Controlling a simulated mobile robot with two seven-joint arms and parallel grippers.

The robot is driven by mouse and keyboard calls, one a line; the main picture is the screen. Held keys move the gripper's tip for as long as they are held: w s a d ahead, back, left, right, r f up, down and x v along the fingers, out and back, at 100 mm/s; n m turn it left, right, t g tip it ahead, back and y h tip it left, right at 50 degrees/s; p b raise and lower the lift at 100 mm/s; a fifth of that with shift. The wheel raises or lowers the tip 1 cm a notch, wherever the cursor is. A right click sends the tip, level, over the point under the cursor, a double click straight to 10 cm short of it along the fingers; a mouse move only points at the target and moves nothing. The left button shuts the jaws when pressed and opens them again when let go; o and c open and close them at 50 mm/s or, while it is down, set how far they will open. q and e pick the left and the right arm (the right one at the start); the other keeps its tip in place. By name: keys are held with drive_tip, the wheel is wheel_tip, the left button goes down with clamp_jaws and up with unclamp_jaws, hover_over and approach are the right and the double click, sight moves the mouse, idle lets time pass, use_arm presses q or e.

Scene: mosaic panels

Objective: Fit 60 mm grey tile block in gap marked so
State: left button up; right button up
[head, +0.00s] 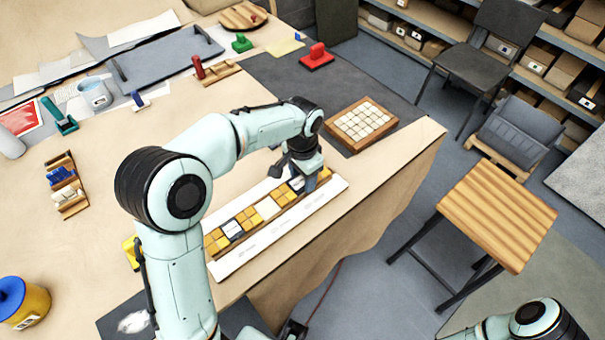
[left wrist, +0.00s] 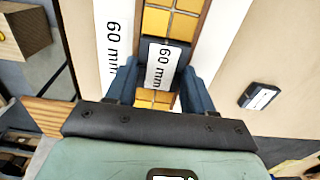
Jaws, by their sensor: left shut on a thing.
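The mosaic panel (head: 325,199) is a long white board with a row of yellow tiles and printed marks along one side. My left gripper (head: 308,182) is over its far right end. In the left wrist view, the left gripper (left wrist: 160,85) is shut on the grey tile block (left wrist: 162,66), which has a white "60 mm" label. The block lies in line with the tile row, with yellow tiles (left wrist: 170,22) on both sides. A "60 mm" mark (left wrist: 112,50) is printed on the board beside it. I cannot tell whether the block is seated or above the row. My right gripper is out of view.
A dark block with a white label (left wrist: 258,96) lies apart on the table. A wooden tray of pale tiles (head: 361,124) stands on the grey mat beyond the panel. A red stamp-like object (head: 317,57) is farther back. The table's edge runs close along the panel's right side.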

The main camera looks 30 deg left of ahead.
sight(303, 180)
use_arm(q)
drive_tip(key=shift+f, duration=0.15)
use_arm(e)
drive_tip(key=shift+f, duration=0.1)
use_arm(q)
drive_tip(key=o, duration=1.2)
drive_tip(key=shift+c, duration=0.2)
wheel_tip(303, 180, up, 14)
drive_tip(key=p, duration=0.2)
drive_tip(key=shift+f, duration=0.2)
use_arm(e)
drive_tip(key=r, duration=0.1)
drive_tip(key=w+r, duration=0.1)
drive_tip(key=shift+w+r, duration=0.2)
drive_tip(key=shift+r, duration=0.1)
use_arm(q)
drive_tip(key=shift+f, duration=0.1)
